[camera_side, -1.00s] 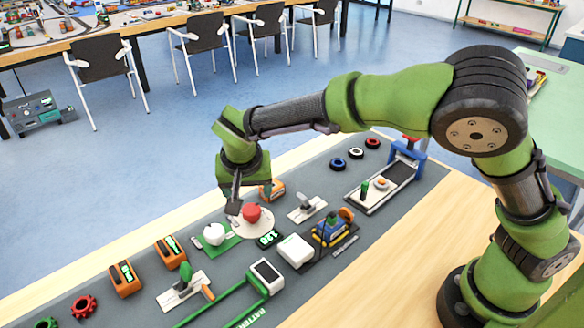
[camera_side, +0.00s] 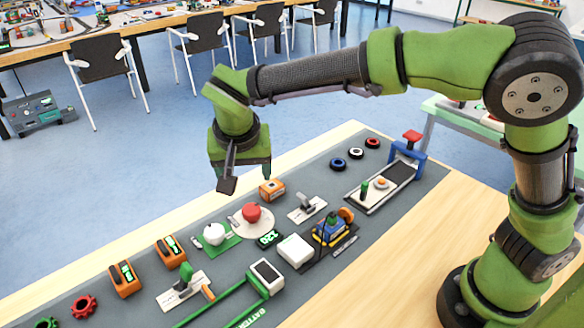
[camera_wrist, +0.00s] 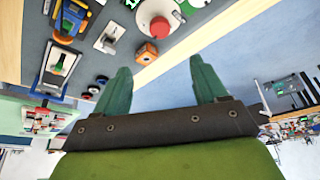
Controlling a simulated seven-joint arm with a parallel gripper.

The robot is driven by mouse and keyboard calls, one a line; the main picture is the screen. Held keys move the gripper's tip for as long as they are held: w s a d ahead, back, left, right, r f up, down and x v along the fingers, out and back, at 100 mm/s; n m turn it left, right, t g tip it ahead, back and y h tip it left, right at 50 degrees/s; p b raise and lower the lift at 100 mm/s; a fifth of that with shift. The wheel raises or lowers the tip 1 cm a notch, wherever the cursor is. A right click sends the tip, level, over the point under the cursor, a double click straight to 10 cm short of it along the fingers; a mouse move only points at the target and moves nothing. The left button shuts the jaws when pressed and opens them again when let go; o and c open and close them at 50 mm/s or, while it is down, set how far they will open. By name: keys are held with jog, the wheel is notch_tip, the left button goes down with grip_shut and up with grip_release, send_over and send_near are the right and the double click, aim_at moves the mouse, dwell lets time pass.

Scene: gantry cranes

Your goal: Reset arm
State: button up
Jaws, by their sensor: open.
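My arm is green and grey. My gripper (camera_side: 248,183) is up in the air over the far edge of the table, above and left of an orange box (camera_side: 272,189). In the wrist view my gripper (camera_wrist: 162,78) shows two green fingers spread wide with nothing between them. A red button on a white round base (camera_side: 251,214) is below it on the grey mat. The orange box also shows beyond the fingers in the wrist view (camera_wrist: 147,53).
The mat (camera_side: 225,282) carries a white dome (camera_side: 214,234), a lever switch (camera_side: 307,207), a blue and yellow device (camera_side: 331,231), a crane model (camera_side: 408,152) and several orange boxes. Bare wood (camera_side: 400,270) lies at the front right. Chairs stand behind.

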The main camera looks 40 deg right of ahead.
jog(key=s+d+r+n+t+y, duration=0.1)
jog(key=s+d+r+y, duration=0.1)
jog(key=s+d, duration=0.7)
jog(key=s+d+r+n+t+y, duration=0.2)
jog(key=s+d+r, duration=0.2)
jog(key=s+d, duration=0.5)
jog(key=shift+s+t+y, duration=0.3)
jog(key=shift+s, duration=0.3)
jog(key=shift+d, duration=0.1)
